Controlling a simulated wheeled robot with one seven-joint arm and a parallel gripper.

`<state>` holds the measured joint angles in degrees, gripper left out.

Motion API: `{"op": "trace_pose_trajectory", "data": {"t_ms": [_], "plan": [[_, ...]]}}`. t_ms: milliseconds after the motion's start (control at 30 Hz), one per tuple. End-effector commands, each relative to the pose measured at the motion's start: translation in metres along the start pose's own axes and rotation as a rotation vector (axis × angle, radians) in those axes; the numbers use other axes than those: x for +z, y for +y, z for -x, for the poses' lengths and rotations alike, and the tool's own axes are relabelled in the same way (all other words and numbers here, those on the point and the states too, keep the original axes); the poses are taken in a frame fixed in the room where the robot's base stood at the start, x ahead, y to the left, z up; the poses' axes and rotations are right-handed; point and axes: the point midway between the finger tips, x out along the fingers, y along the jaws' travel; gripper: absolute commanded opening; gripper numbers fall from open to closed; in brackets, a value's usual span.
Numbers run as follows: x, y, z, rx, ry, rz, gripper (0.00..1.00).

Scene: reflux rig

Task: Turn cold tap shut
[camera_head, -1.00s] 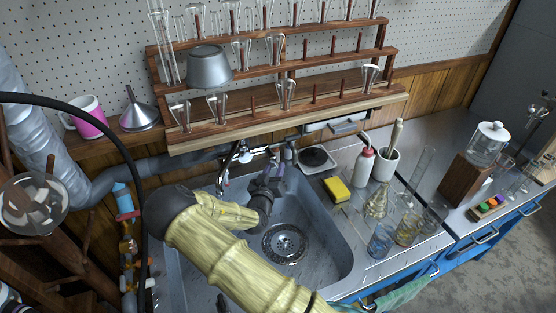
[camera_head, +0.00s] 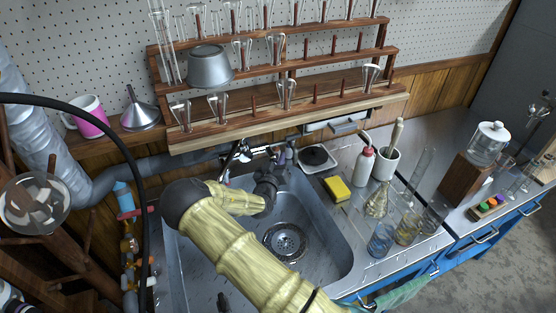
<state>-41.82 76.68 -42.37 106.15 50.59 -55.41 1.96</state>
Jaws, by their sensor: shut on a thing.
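The faucet (camera_head: 243,152) is mounted at the back edge of the grey sink, under the wooden rack. Its right end, where the cold tap is, lies behind my gripper. My gripper (camera_head: 284,157) is at that right end, above the back rim of the sink, with its jaws shut on the cold tap handle. The fingertips are small and dark here, and they hide most of the handle, so its exact angle cannot be told.
The sink (camera_head: 320,220) with its drain lies below my arm. A yellow sponge (camera_head: 337,188), a red-capped wash bottle (camera_head: 365,163) and several glass vessels stand on the counter to the right. The wooden rack (camera_head: 300,118) with glassware overhangs the faucet closely.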

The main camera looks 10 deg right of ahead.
Motion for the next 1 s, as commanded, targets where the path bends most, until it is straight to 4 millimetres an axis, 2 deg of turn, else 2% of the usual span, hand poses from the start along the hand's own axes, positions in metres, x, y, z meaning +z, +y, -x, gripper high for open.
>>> {"op": "trace_pose_trajectory", "data": {"t_ms": [167,633,1000], "plan": [[0.000,-0.002,0.001,-0.011,-0.030,-0.042,0.00],[0.004,-0.013,0.008,-0.093,-0.236,-0.337,0.00],[0.004,-0.016,0.010,-0.106,-0.260,-0.370,0.00]]}}
